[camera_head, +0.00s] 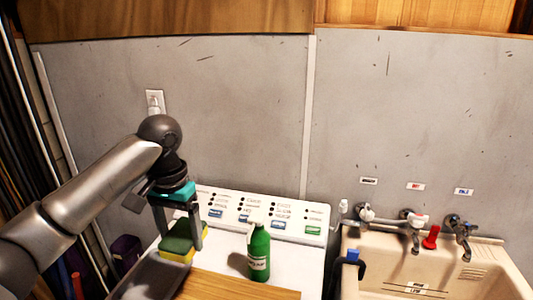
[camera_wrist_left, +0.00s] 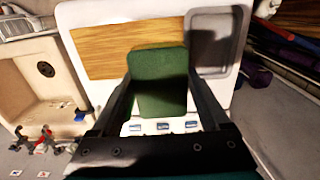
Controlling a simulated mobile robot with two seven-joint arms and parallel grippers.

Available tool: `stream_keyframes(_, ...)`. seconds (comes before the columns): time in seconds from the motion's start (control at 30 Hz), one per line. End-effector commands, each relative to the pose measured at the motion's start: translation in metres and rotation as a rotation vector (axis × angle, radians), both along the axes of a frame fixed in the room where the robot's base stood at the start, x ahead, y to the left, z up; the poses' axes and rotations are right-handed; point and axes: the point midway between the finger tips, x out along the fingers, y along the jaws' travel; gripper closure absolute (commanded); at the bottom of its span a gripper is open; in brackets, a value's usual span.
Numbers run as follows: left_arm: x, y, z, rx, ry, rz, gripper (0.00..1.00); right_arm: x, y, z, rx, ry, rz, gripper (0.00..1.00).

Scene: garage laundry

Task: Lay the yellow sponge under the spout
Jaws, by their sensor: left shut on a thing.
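The sponge (camera_head: 178,240) has a green upper layer and a yellow lower layer. My left gripper (camera_head: 181,237) is shut on it, one finger at each side, above the left part of the white machine top. The left wrist view shows the sponge's green face (camera_wrist_left: 158,75) between the two fingers (camera_wrist_left: 158,92). The yellow side is hidden there. Metal taps with spouts (camera_head: 415,243) and (camera_head: 465,250) stand at the back of the beige sink (camera_head: 376,250), far to the right of the sponge. My right gripper is not in view.
A green bottle (camera_head: 259,256) stands on the machine (camera_head: 215,262), between sponge and sink. A wooden board (camera_head: 235,286) and a grey tray (camera_head: 150,277) lie at the front. A red object (camera_head: 431,238) sits between the taps. A dark blue object (camera_head: 352,256) is at the sink's left edge.

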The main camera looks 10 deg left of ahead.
Motion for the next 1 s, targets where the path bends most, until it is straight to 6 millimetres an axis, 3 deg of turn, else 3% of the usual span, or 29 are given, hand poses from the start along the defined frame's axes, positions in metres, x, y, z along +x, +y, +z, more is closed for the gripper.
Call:
stream_keyframes(0.27, -0.024, -0.023, -0.044, 0.002, -0.022, 0.035, 0.72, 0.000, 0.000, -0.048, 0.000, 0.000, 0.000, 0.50)
stream_keyframes(0.6, -0.078, -0.055, -0.105, -0.002, -0.019, 0.096, 0.72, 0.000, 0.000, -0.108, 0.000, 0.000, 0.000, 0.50)
stream_keyframes(0.8, -0.105, -0.064, -0.129, -0.001, -0.006, 0.122, 0.72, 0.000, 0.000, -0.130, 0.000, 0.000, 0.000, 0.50)
stream_keyframes(1.0, -0.117, -0.068, -0.137, 0.000, 0.003, 0.133, 0.72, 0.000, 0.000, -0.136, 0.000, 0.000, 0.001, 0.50)
